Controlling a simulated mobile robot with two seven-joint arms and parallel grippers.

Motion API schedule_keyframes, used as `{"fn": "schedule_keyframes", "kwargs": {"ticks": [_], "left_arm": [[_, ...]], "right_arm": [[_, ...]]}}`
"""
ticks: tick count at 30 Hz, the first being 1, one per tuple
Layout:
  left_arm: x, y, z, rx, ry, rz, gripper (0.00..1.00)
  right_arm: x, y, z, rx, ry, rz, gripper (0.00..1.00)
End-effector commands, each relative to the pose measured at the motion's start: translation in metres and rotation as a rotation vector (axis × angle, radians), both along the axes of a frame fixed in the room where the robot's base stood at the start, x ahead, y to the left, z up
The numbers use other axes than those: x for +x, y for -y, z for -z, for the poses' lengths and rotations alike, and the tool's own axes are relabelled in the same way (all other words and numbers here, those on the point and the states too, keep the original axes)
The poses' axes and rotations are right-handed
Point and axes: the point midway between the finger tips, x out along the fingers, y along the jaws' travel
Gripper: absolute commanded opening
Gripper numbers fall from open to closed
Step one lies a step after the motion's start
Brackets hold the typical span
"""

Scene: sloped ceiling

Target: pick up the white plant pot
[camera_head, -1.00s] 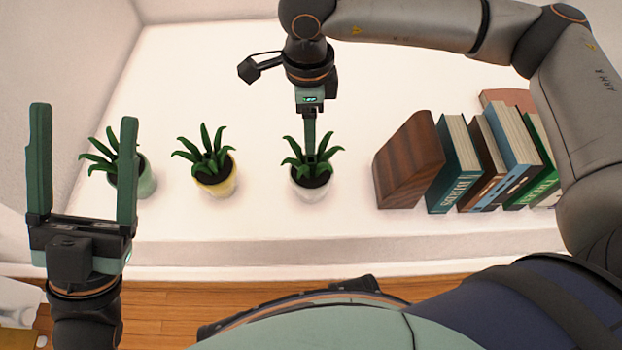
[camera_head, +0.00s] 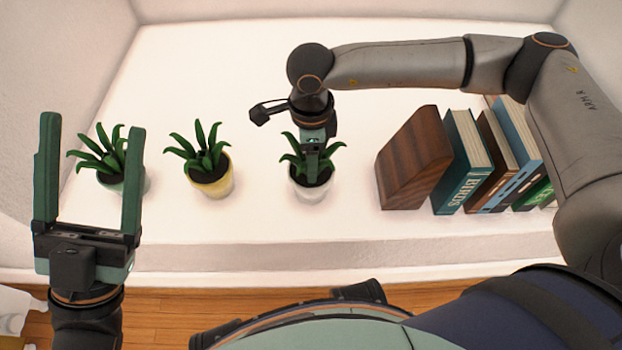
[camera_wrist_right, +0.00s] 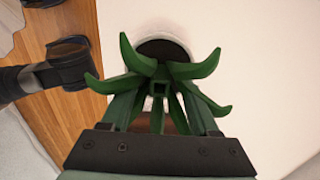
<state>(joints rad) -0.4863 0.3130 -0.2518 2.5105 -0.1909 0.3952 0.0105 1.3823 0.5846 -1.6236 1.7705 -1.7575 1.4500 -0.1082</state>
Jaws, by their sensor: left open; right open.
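The white plant pot (camera_head: 308,189) stands upright on the white ledge with dark soil and a green plant (camera_head: 326,158) in it. In the right wrist view its white rim (camera_wrist_right: 182,32) shows behind the leaves (camera_wrist_right: 160,85). My right gripper (camera_head: 311,172) points down over this pot, its fingers at the leaves. In its wrist view the fingers (camera_wrist_right: 163,112) are open, one on each side of the plant, partly hidden by leaves. Whether they touch the pot is hidden. My left gripper (camera_head: 90,172) is open, empty and pointing up at the left.
A yellow pot (camera_head: 213,184) and a pale green pot (camera_head: 115,184) with similar plants stand to the left. A wooden block (camera_head: 413,160) and several books (camera_head: 465,165) stand close on the right. The ledge (camera_head: 220,70) is clear behind the pots.

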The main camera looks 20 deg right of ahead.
Motion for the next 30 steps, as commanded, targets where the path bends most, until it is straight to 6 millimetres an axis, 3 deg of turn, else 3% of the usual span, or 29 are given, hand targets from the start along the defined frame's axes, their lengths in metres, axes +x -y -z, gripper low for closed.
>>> {"fn": "schedule_keyframes", "kwargs": {"ticks": [2, 18, 30], "left_arm": [[0.0000, 0.0001, -0.0004, -0.001, 0.000, 0.001, 0.78], [0.0000, 0.0003, -0.0003, -0.002, -0.002, 0.001, 0.78], [0.0002, -0.0001, -0.0006, -0.006, -0.003, -0.001, 0.78]], "right_arm": [[0.0000, -0.0002, -0.0007, 0.000, 0.000, 0.000, 0.60], [-0.0001, -0.0003, -0.0010, 0.001, 0.000, 0.000, 0.00], [-0.0001, -0.0003, -0.0011, 0.001, 0.000, 0.000, 0.00]]}}
